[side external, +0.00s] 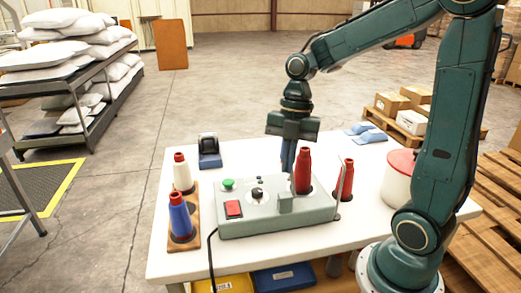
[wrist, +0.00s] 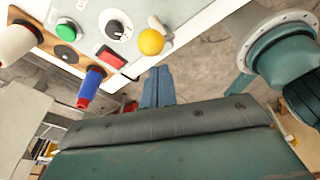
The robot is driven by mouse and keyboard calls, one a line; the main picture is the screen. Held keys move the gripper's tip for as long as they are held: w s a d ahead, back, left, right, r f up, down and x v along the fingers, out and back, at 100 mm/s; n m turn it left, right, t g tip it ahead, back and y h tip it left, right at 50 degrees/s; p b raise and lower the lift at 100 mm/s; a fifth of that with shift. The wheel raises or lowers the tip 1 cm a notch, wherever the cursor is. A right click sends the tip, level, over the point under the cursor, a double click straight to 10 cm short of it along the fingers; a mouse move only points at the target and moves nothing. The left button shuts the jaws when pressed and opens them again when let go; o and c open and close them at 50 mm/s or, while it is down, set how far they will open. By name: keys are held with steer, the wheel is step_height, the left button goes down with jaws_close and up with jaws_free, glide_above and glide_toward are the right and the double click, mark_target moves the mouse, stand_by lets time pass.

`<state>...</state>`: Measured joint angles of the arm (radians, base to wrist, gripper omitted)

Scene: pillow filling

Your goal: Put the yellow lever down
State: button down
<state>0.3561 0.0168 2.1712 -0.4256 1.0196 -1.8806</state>
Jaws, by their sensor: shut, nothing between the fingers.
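The yellow lever's round knob (wrist: 151,42) shows in the wrist view at the edge of the grey control box (wrist: 92,22), to the right of the red button. In the side view the control box (side external: 262,222) is on the white table, but I cannot make out the yellow knob there. My gripper (side external: 287,168) points down at the far side of the box, left of the red cone. Its fingers (wrist: 158,75) are together and empty in the wrist view, apart from the knob in the picture. The lever's exact tilt is unclear.
White (side external: 182,173) and blue (side external: 180,216) cones stand on a wooden board at left. A white tub (side external: 400,185) is at right. A small black-and-blue device (side external: 209,150) sits behind.

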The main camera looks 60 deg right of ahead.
steer(key=shift+w+d+r, duration=0.1)
steer(key=shift+w+d, duration=0.15)
steer(key=shift+d, duration=0.45)
steer(key=shift+w+d+f+g+y, duration=0.2)
steer(key=shift+w+d+g+y, duration=0.2)
steer(key=shift+d+g, duration=0.1)
stand_by(0.5)
steer(key=shift+w+d+f+g+y, duration=0.4)
steer(key=shift+w+d+g+y, duration=0.1)
steer(key=shift+g+y, duration=0.15)
steer(key=shift+w+d+f, duration=0.7)
steer(key=shift+f, duration=0.3)
steer(key=shift+w+d+f, duration=0.7)
steer(key=shift+f, duration=0.25)
steer(key=shift+s+a+r, duration=0.1)
steer(key=shift+s+a, duration=0.05)
steer(key=shift+s+a+r, duration=0.1)
steer(key=shift+s+a, duration=0.3)
steer(key=shift+s, duration=0.05)
